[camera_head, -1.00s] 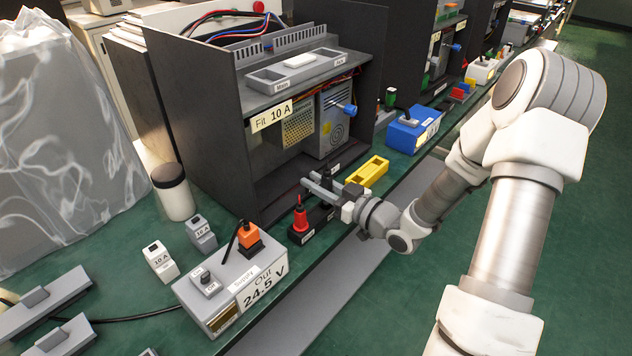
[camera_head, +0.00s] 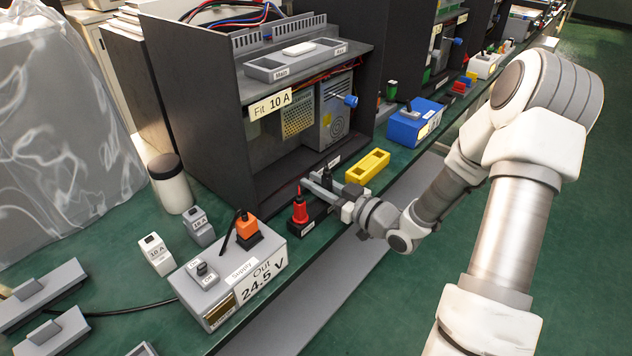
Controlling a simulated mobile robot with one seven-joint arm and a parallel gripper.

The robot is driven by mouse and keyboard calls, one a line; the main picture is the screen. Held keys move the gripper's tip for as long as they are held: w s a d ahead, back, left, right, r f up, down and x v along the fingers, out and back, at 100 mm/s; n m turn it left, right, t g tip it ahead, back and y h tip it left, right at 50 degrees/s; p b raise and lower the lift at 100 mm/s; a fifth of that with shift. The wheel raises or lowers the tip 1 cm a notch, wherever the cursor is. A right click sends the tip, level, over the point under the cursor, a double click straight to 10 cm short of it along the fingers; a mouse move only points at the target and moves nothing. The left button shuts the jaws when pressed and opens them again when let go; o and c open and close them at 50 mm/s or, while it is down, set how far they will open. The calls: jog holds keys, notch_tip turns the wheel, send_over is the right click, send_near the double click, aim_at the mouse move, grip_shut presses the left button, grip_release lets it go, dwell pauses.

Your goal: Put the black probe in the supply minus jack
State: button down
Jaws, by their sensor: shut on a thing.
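The black probe (camera_head: 327,174) stands upright between the fingers of my gripper (camera_head: 324,182), which is shut on it. It is above or still in a black holder (camera_head: 314,222); I cannot tell whether its lower end is seated. The red probe (camera_head: 300,210) stands upright in the same holder, just left of my gripper. The grey supply box (camera_head: 207,287) stands at front left, labelled Supply and Out 24.5 V.
A dark open cabinet (camera_head: 190,95) marked Fit 10 A stands behind my gripper. A yellow tray (camera_head: 367,167) and a blue box (camera_head: 405,128) lie to the right. Two small 10 A blocks (camera_head: 157,255) and a black-lidded jar (camera_head: 173,190) stand behind the supply box.

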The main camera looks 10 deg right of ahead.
jog(key=shift+f+b, duration=0.55)
jog(key=shift+f, duration=0.15)
jog(key=c, duration=0.7)
grip_release()
jog(key=shift+o, duration=0.2)
jog(key=p+v, duration=0.3)
jog(key=v, duration=1.4)
jog(key=shift+s, duration=0.15)
jog(key=shift+d+r, duration=0.1)
